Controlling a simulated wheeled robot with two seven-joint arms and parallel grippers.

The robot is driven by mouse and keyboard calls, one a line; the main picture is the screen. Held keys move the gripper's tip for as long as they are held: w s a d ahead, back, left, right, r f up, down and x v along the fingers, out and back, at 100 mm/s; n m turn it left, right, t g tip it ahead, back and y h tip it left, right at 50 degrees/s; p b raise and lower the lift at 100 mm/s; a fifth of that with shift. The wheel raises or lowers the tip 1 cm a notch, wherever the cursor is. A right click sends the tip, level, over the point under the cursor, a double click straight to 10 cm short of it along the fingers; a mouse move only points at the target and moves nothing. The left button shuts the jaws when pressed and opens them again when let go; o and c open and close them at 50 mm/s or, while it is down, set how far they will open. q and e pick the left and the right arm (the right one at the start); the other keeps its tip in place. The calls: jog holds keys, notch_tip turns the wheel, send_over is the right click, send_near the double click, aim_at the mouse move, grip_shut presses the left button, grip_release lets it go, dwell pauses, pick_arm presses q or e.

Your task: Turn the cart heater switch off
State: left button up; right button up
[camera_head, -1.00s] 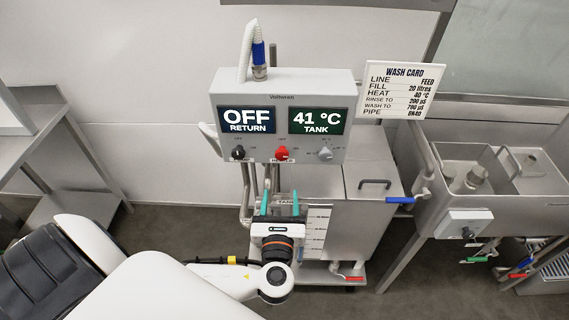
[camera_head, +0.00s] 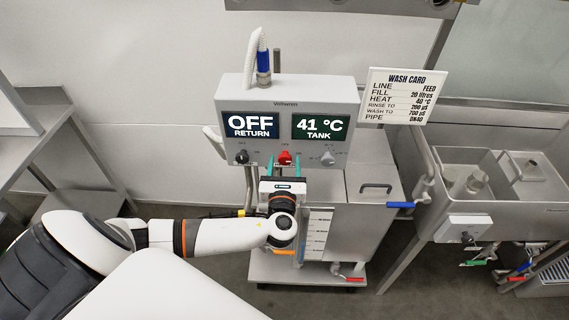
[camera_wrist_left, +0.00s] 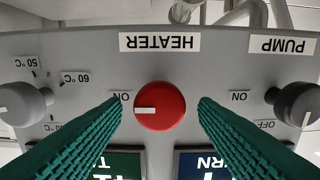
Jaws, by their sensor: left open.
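The heater switch is a red round knob (camera_head: 285,157) in the middle of the lower panel of the grey control box (camera_head: 290,92) on the cart. In the left wrist view, which is upside down, the red knob (camera_wrist_left: 160,106) sits beside the HEATER label (camera_wrist_left: 160,42). Its white mark points left, towards the ON label (camera_wrist_left: 121,97). My left gripper (camera_head: 284,164) is open, with its green fingers on either side of the knob. In the left wrist view a gap shows between each finger and the knob. My right gripper is not in view.
A pump knob (camera_wrist_left: 298,103) and a temperature knob (camera_wrist_left: 26,104) flank the red one. The box's displays read OFF RETURN (camera_head: 251,125) and 41 °C TANK (camera_head: 320,127). A wash card (camera_head: 397,96) stands to the right, above a steel sink (camera_head: 500,205).

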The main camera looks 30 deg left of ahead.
pick_arm(q)
jog(key=c, duration=0.8)
jog(key=shift+c, duration=0.6)
